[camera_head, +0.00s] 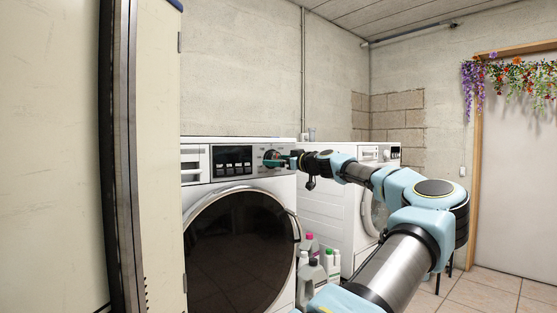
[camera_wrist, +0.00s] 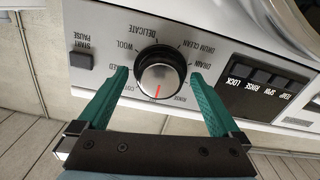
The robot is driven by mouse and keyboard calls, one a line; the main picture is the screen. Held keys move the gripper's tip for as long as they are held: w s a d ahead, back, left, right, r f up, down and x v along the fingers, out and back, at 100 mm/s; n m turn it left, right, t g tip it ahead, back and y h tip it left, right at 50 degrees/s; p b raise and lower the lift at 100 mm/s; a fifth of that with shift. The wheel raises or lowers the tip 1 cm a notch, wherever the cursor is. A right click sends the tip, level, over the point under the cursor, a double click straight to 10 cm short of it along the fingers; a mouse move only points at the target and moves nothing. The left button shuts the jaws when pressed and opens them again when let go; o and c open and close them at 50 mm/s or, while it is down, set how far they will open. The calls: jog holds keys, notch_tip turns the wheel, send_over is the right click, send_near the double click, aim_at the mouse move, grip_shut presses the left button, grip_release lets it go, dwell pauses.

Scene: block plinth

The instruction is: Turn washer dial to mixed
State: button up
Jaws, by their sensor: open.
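The washer dial (camera_wrist: 158,76) is a round silver knob with a black base. Its red mark points toward the bottom of the wrist view. A label ending in "ED" (camera_wrist: 117,82) lies left of the dial, partly hidden by the left finger. My gripper (camera_wrist: 159,73) is open, its green fingers on either side of the dial with gaps visible between them and the knob. In the head view, my gripper (camera_head: 280,161) is at the upper right of the front washer (camera_head: 200,195), over the dial, which is mostly hidden there.
A start/pause button (camera_wrist: 80,60) and a row of dark buttons (camera_wrist: 262,78) flank the dial. A second white machine (camera_head: 325,190) stands to the right. Several bottles (camera_head: 312,275) stand on the floor between them. A tall cream cabinet (camera_head: 150,150) is at left.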

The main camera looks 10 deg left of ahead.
jog(key=c, duration=1.3)
jog(key=shift+c, duration=0.2)
jog(key=shift+m, duration=0.3)
jog(key=shift+s+a+r+m+b, duration=0.1)
jog(key=shift+m+b, duration=1.5)
jog(key=shift+m, duration=5.9)
